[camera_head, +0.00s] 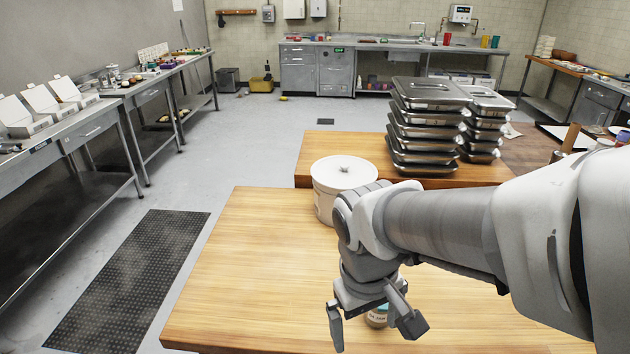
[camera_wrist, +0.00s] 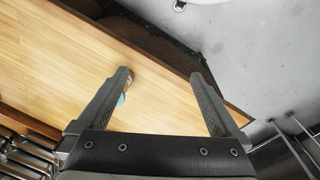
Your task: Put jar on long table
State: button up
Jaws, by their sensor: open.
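A small jar (camera_head: 377,318) with a pale label and a teal band stands on the wooden table (camera_head: 240,270) in front of me. My gripper (camera_head: 376,335) points down near it, open, and partly hides it in the head view. In the wrist view the fingers of my gripper (camera_wrist: 161,75) are spread with nothing between them. A bit of the jar (camera_wrist: 122,100) shows beside the left finger, mostly hidden by it. Whether finger and jar touch, I cannot tell. Which table is the long table is not clear; long steel tables (camera_head: 70,135) run along the left wall.
A white lidded tub (camera_head: 325,195) stands beyond my gripper. Stacked metal trays (camera_head: 425,130) stand on a second wooden table (camera_head: 330,150) behind. A dark floor mat (camera_head: 125,285) lies in the left aisle. The front table's left part is clear.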

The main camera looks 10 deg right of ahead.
notch_tip(320, 180, up, 10)
jog(key=s+a+m+t+y, duration=0.1)
jog(key=s+t, duration=0.1)
jog(key=t, duration=0.3)
jog(key=shift+f+m, duration=0.15)
jog(key=shift+m, duration=0.25)
